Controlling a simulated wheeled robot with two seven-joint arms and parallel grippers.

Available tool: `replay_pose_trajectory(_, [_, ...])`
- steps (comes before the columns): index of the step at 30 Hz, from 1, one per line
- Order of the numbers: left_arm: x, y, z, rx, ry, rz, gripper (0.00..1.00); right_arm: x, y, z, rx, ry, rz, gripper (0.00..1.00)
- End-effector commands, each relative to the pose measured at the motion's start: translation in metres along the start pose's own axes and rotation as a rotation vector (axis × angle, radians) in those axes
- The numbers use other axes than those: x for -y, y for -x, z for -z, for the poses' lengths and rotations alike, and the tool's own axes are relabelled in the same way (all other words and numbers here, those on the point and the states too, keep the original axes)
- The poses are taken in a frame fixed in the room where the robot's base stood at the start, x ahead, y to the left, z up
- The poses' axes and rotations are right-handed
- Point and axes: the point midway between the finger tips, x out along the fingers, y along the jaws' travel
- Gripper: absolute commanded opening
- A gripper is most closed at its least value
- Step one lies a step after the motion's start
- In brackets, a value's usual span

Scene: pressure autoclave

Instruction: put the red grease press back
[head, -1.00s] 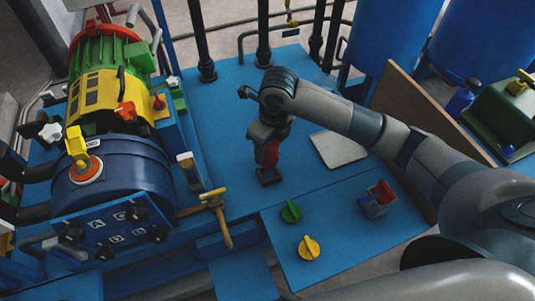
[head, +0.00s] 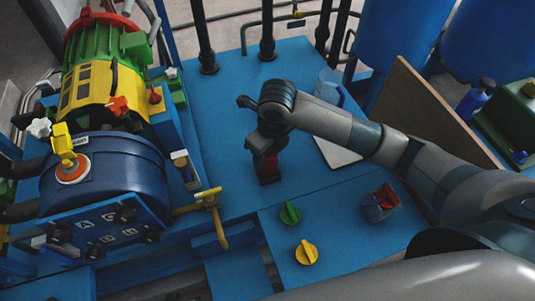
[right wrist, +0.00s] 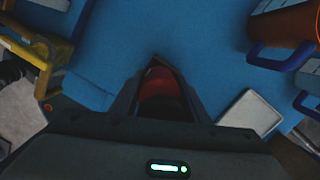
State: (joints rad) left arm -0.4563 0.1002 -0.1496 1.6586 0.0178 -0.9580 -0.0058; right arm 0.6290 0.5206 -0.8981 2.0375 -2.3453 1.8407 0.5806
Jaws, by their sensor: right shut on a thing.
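The red grease press (head: 270,166) is between the fingers of my right gripper (head: 268,165), over the blue deck (head: 225,115). In the right wrist view, its rounded red body (right wrist: 160,85) shows between the dark fingers of the right gripper (right wrist: 158,75), which is shut on it. The fingers hide most of the press. I cannot tell whether its lower end touches the deck. My left gripper is not in view.
A pale flat plate (head: 337,152) lies right of the gripper, partly behind my arm. A green knob (head: 290,213), a yellow knob (head: 306,252) and a red-topped block (head: 380,203) are in front. The blue-drum machine (head: 105,180) stands left. Black posts (head: 267,25) rise behind.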

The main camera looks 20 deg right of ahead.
Motion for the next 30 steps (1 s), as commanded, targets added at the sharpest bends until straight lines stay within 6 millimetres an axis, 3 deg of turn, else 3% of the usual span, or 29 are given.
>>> replay_pose_trajectory(8, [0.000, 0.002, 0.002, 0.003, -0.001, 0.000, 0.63, 0.001, -0.002, 0.000, 0.001, 0.000, 0.001, 0.00])
replay_pose_trajectory(9, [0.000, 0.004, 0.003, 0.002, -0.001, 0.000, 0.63, 0.001, -0.002, 0.000, 0.000, 0.000, 0.001, 0.49])
replay_pose_trajectory(11, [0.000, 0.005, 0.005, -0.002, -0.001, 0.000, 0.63, 0.001, -0.002, 0.000, 0.000, -0.001, 0.001, 0.60])
replay_pose_trajectory(26, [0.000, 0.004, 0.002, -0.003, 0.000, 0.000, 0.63, 0.001, 0.001, 0.000, 0.000, -0.001, 0.000, 0.60])
replay_pose_trajectory(30, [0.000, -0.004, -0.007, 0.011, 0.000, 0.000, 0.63, 0.001, 0.015, -0.001, 0.003, -0.001, 0.002, 0.60])
